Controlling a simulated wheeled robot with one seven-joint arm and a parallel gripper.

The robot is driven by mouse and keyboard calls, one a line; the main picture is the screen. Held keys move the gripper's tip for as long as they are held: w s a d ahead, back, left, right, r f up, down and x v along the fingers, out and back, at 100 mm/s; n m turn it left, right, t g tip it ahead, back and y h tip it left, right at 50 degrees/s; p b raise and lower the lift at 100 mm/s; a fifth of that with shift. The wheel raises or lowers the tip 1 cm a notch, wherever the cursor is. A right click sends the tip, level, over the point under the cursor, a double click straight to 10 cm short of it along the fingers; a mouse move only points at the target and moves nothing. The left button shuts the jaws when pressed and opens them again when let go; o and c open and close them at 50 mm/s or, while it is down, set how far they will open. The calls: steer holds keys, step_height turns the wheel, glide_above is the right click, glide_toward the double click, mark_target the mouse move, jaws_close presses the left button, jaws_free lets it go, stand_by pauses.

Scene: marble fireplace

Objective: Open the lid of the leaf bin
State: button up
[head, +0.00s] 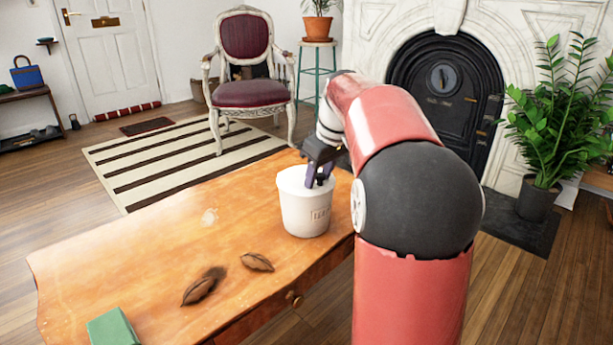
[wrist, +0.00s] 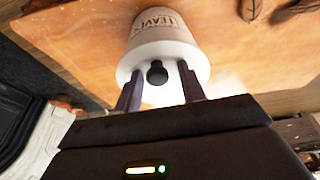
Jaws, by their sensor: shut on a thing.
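The leaf bin (head: 305,213) is a white tub with lettering on its side, standing upright on the wooden table. It also shows in the wrist view (wrist: 165,25), where the lettering looks like "LEAVES". Its white lid (wrist: 137,60) has a round black knob (wrist: 157,73) and appears to sit on the rim; I cannot see a gap. My gripper (head: 318,181) is at the bin's top, with its two dark fingers on either side of the knob, shut on the lid. The exact contact is hard to see.
The wooden table (head: 150,255) also bears two brown dry leaves (head: 200,288) (head: 257,262) and a green block (head: 113,328) at the near left. A chair (head: 245,90) stands beyond on a striped rug. A leafy plant (head: 555,120) stands right, by the fireplace.

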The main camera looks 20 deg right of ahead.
steer(key=shift+w+f+g+p, duration=0.1)
steer(key=shift+g+p, duration=0.2)
steer(key=shift+p, duration=0.65)
steer(key=shift+w+r+p, duration=0.2)
steer(key=shift+r+p, duration=0.15)
steer(key=shift+p, duration=0.5)
steer(key=c, duration=0.4)
steer(key=shift+o, duration=0.2)
steer(key=shift+r, duration=0.2)
steer(key=r+p, duration=0.1)
steer(key=p, duration=0.1)
steer(key=r+p, duration=0.1)
steer(key=p, duration=0.1)
steer(key=w+r+g+p, duration=0.1)
steer(key=p, duration=0.1)
steer(key=shift+w+a, duration=0.1)
steer(key=shift+a, duration=0.15)
steer(key=shift+h, duration=0.3)
steer(key=shift+w+r+p, duration=0.1)
steer(key=shift+r+p, duration=0.05)
steer(key=shift+p, duration=0.35)
